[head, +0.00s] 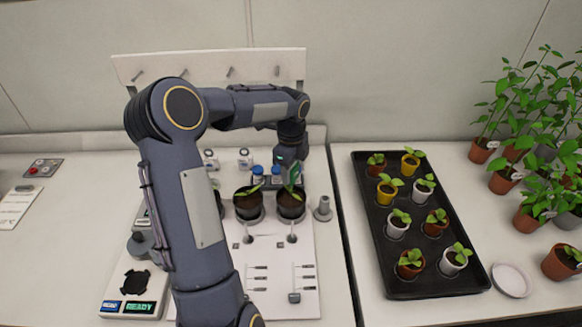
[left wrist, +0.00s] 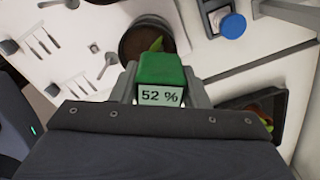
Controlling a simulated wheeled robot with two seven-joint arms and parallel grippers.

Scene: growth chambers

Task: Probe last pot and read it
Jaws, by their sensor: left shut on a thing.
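The probe's small display (left wrist: 161,96) reads 52 % in the left wrist view. The probe's tip is hidden, so I cannot tell whether it is in the soil. The right pot's rim and a leaf show beyond the probe in the left wrist view (left wrist: 130,42). The left dark pot (head: 248,208) holds a seedling and stands beside it. My right gripper is not in view.
A black tray (head: 395,272) of potted seedlings lies on the right bench, near a white saucer (head: 511,280). A panel at front left shows READY (head: 139,307).

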